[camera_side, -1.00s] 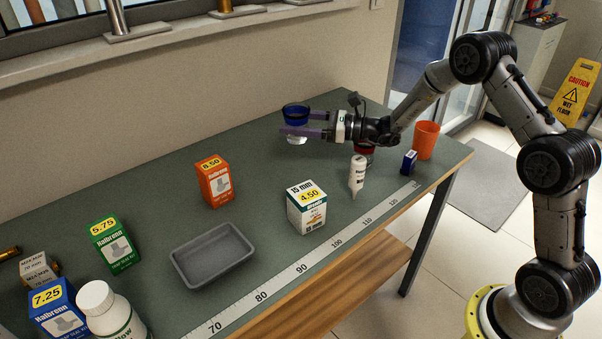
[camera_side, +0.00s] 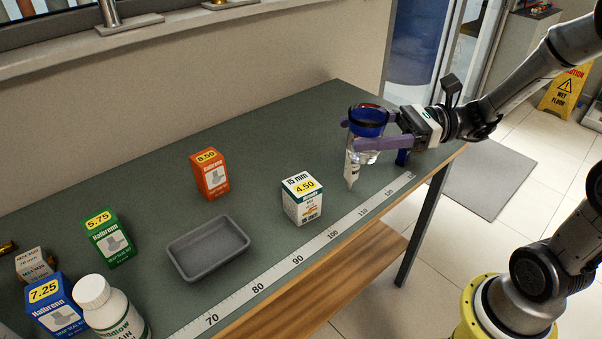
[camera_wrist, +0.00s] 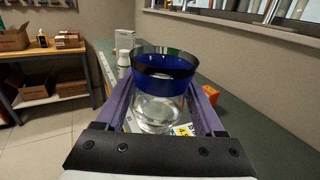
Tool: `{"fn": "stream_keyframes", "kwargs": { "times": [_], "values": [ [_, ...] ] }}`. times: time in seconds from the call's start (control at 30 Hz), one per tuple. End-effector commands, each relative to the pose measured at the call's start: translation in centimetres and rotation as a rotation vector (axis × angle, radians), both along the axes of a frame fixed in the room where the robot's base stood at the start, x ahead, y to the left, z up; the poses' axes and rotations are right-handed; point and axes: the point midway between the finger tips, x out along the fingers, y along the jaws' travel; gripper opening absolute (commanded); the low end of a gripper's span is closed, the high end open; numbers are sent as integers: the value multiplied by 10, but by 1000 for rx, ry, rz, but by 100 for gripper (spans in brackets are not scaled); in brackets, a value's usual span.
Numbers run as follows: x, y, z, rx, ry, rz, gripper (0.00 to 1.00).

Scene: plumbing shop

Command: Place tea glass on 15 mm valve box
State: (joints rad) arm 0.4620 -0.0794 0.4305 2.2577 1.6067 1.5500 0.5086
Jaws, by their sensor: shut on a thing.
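The tea glass (camera_side: 366,125), clear with a blue band and dark rim, is held upright above the right part of the bench. My gripper (camera_side: 366,136) is shut on it, one purple finger on each side. The glass also fills the middle of the wrist view (camera_wrist: 158,100). The 15 mm valve box (camera_side: 302,200), white with a yellow 4.50 label, stands on the bench to the left of and nearer than the glass, apart from it. In the wrist view only part of a 4.50-like yellow label (camera_wrist: 183,130) shows behind the glass.
A grey tray (camera_side: 208,248) and an orange box (camera_side: 210,174) lie left of the valve box. Bench (camera_side: 270,190) is clear around the valve box.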

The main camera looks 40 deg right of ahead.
Motion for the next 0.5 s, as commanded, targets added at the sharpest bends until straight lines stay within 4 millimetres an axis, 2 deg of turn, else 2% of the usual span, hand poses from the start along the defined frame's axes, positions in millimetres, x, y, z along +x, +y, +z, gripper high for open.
{"fn": "stream_keyframes", "kwargs": {
  "times": [0.37, 0.5],
  "values": [
    [78, 21, -37, 0, 2, 3, 9],
    [97, 25, -62, 1, 3, 1, 9]
  ]
}}
